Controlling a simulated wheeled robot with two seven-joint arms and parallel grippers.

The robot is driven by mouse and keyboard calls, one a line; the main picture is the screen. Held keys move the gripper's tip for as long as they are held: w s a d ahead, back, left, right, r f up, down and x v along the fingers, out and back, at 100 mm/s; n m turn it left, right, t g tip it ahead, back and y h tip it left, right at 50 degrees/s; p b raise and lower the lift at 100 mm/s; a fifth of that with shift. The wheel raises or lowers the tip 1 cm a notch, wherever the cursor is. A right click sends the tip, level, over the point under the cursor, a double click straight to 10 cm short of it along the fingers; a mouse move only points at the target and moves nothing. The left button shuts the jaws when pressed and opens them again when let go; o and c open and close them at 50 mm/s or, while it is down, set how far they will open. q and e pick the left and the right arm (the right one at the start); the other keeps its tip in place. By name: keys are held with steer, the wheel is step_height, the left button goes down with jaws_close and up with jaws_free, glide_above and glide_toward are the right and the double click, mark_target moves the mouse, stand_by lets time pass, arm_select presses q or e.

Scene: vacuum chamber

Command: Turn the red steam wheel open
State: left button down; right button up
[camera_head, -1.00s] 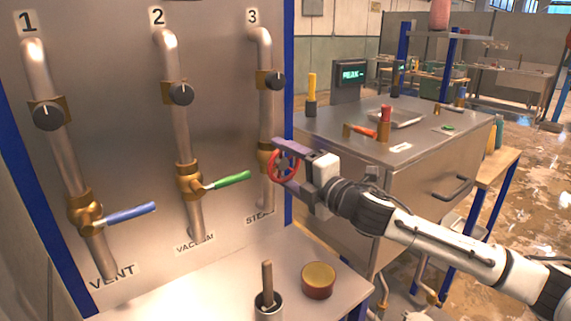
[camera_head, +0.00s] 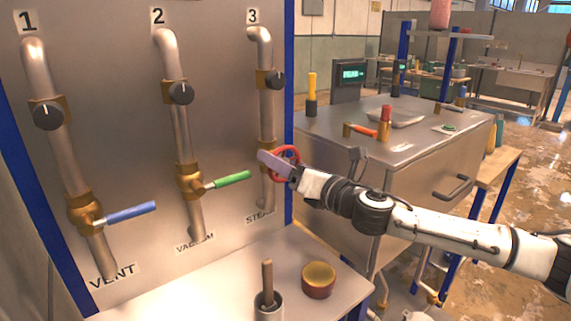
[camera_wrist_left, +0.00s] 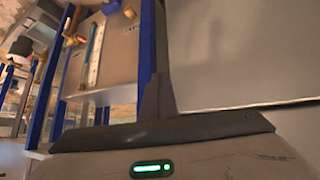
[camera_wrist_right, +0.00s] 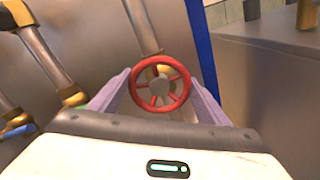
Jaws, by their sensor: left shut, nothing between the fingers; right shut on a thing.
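The red steam wheel (camera_head: 290,150) is on pipe 3, above the STEAM label (camera_head: 260,217). It shows face-on in the right wrist view (camera_wrist_right: 186,84), with a grey hub and spokes. My right gripper (camera_head: 270,160) reaches it from the right and is shut on it; its purple fingers lie on opposite sides of the rim in the right wrist view (camera_wrist_right: 160,92). In the head view one finger hides part of the wheel. My left gripper (camera_wrist_left: 156,98) shows only in its wrist view, shut and empty, away from the wheel.
Pipe 2 carries a green lever (camera_head: 233,178) and pipe 1 a blue lever (camera_head: 130,213), left of the wheel. A cup with a stick (camera_head: 268,300) and a round red-brown container (camera_head: 318,281) stand on the ledge below. A metal cabinet (camera_head: 410,180) stands at right.

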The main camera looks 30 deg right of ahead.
steer(key=n, duration=0.4)
steer(key=shift+r, duration=0.2)
steer(key=shift+n, duration=2)
steer(key=o, duration=1.1)
steer(key=shift+f, duration=0.1)
steer(key=shift+c, duration=0.2)
steer(key=shift+s+f, duration=0.1)
steer(key=s+d+b, duration=0.1)
steer(key=s+b, duration=0.2)
steer(key=s, duration=0.7)
steer(key=shift+d, duration=0.15)
